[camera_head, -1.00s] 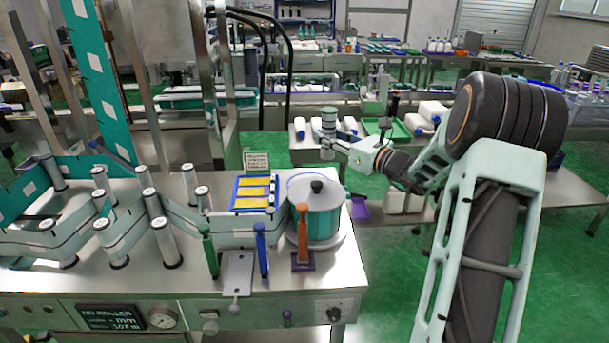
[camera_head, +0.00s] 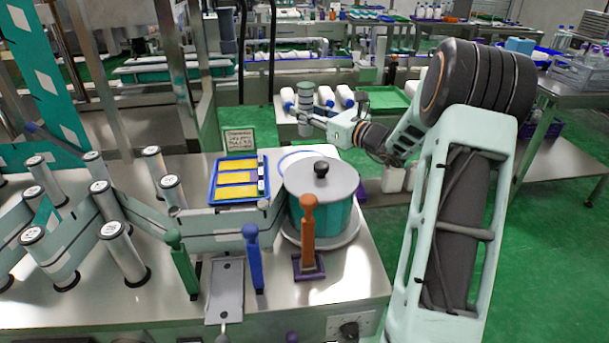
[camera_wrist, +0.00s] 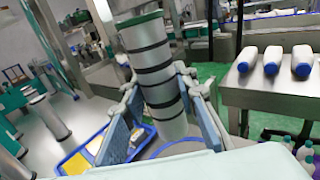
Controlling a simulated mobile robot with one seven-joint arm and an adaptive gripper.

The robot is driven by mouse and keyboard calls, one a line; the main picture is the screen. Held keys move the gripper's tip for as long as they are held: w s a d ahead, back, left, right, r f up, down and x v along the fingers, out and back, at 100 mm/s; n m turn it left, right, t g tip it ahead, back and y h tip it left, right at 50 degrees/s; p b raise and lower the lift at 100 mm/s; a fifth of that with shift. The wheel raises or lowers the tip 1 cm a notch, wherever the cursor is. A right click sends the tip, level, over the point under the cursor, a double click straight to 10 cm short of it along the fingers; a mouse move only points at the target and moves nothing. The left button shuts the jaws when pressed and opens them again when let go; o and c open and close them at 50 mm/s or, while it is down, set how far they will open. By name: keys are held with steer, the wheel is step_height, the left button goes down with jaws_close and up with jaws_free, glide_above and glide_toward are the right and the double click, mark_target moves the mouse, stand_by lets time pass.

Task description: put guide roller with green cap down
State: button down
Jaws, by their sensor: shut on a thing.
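The guide roller with the green cap (camera_wrist: 148,75) is a grey cylinder with several black bands. In the wrist view it stands between my gripper's blue-grey fingers, tilted in that picture with the green cap at the top. My gripper (camera_wrist: 165,118) is shut on its body. In the head view the roller (camera_head: 304,102) is held roughly upright in the air, beyond the back edge of the machine top (camera_head: 345,288). The blue tray with yellow inserts (camera_head: 212,200) lies on that top, nearer the camera than the roller. The roller's lower end is partly hidden by my gripper.
A lidded teal pot (camera_head: 321,195) stands right of the tray. Green (camera_head: 181,262), blue (camera_head: 253,258) and orange (camera_head: 308,232) handles stand in front. Several silver rollers (camera_head: 122,250) fill the left. White bottles (camera_head: 326,96) lie on a rear bench.

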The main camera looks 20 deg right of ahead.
step_height(320, 180, down, 10)
steer(key=shift+f+b, duration=0.2)
steer(key=shift+b, duration=0.9)
steer(key=shift+f, duration=0.2)
steer(key=c, duration=1.5)
jaws_free()
steer(key=shift+c, duration=0.2)
